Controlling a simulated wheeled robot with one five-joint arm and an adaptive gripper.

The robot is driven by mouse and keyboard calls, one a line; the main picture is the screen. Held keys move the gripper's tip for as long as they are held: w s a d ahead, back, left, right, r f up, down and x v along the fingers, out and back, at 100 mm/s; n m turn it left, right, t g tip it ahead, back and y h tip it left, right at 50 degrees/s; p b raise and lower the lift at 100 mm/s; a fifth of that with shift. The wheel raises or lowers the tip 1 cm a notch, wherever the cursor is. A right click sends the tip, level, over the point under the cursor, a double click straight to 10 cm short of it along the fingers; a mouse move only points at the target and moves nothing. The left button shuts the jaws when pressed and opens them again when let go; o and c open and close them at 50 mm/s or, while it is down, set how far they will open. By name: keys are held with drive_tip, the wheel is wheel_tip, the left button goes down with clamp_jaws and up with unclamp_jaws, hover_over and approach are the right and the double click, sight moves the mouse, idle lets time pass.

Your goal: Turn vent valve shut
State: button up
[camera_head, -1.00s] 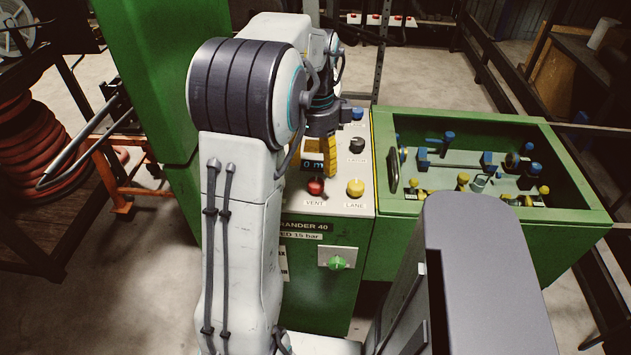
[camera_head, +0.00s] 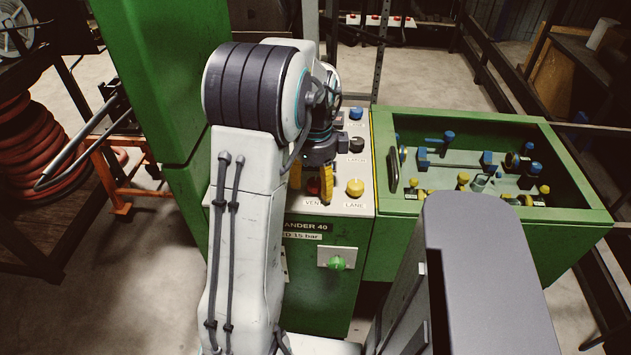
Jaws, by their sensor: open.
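The vent valve is the red knob (camera_head: 313,187) on the pale control panel, above the partly covered VENT label (camera_head: 312,202). My gripper (camera_head: 311,190) has its yellow fingers spread apart, one on each side of the red knob in the picture. The fingertips are close to the knob. Whether they touch it, and how far above the panel they are, I cannot tell. The gripper body hides the panel behind the knob, including the display.
A yellow knob (camera_head: 355,187) labelled LANE sits just right of the gripper. Dark and blue knobs (camera_head: 356,114) stand farther back. A green knob (camera_head: 337,263) is on the cabinet front. A green open tray (camera_head: 575,214) with several valves and fittings stands to the right.

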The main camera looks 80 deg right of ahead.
drive_tip(key=c, duration=1.2)
